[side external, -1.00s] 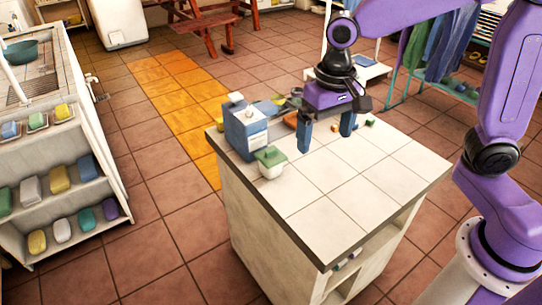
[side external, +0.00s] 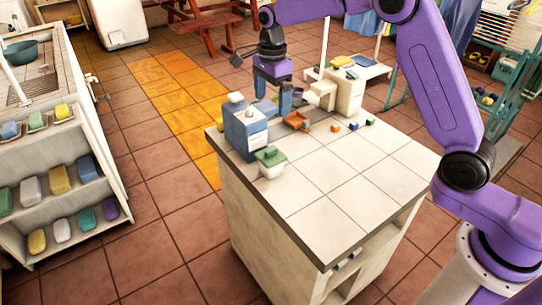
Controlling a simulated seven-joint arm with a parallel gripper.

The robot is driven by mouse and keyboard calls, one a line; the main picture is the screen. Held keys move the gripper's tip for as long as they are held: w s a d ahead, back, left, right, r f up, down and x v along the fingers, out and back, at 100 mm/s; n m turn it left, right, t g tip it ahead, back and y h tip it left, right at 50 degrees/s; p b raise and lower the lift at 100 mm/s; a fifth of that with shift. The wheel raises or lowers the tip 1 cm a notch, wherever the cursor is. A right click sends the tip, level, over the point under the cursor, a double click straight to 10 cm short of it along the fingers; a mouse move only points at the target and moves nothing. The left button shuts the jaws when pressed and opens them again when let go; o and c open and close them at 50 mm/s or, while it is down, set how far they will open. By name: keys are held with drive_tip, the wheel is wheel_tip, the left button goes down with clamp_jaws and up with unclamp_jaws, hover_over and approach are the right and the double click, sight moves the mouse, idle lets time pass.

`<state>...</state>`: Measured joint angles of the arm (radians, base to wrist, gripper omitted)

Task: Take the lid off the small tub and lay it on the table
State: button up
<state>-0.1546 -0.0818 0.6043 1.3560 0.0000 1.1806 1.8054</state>
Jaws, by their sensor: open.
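The small tub (side external: 271,171) is white and stands upright on the tiled table (side external: 330,195), near its left edge. Its green lid (side external: 270,155), with a raised knob, sits on top of it. My gripper (side external: 272,99) is open, fingers pointing down, over the far left part of the table. It is beyond the tub and lid, apart from both, close behind the blue bottle-like container. Nothing shows between its fingers.
An orange-brown dish (side external: 297,121), a white blocky object (side external: 342,92) and several small coloured blocks (side external: 353,126) are at the back. The table's middle and front are clear.

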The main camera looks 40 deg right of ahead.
hover_over(271, 149)
drive_tip(key=f, duration=1.1)
drive_tip(key=shift+s+f, duration=0.25)
drive_tip(key=shift+f, duration=0.15)
drive_tip(key=shift+w+f, duration=0.2)
drive_tip(key=shift+f, duration=2.55)
drive_tip(key=c, duration=1)
